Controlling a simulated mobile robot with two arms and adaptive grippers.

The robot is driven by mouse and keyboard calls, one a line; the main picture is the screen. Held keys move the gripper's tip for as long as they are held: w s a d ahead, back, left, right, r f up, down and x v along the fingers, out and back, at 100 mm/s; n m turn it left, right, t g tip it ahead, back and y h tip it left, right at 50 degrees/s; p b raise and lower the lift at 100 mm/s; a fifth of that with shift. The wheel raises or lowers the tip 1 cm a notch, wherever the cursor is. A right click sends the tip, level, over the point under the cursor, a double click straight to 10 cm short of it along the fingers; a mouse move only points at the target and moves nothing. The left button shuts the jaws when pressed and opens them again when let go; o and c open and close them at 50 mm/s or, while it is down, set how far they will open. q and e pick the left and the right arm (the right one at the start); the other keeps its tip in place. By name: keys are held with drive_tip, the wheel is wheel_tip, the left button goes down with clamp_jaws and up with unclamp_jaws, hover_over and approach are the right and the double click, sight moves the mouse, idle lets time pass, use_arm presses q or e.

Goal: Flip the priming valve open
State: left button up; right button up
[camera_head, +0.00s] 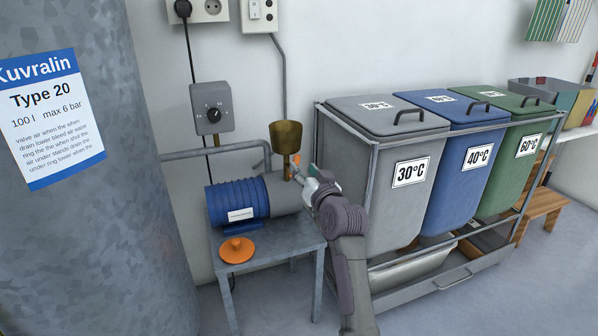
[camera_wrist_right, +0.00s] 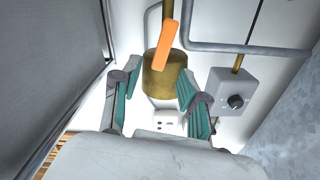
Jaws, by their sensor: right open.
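The priming valve's orange lever (camera_wrist_right: 165,45) shows in the right wrist view, in front of the brass stem and overlapping the brass funnel (camera_wrist_right: 163,78). In the head view the funnel (camera_head: 287,136) stands upright on top of the pump (camera_head: 240,200), which has a blue ribbed motor and a grey body. My right gripper (camera_head: 302,176) is at the right side of the stem, below the funnel. In the wrist view its teal-padded fingers (camera_wrist_right: 158,92) are spread, with nothing held between them. My left gripper is not in view.
The pump sits on a small grey table (camera_head: 275,258) with an orange disc (camera_head: 237,250) at its front. A dial box (camera_head: 211,107) is on the wall behind. A pipe (camera_head: 215,152) runs behind the pump. The grey 30°C bin (camera_head: 380,190) stands close to the right of my arm.

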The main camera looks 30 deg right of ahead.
sight(297, 161)
drive_tip(key=shift+b+x, duration=0.6)
drive_tip(key=shift+x, duration=1.55)
drive_tip(key=shift+c, duration=0.4)
clamp_jaws()
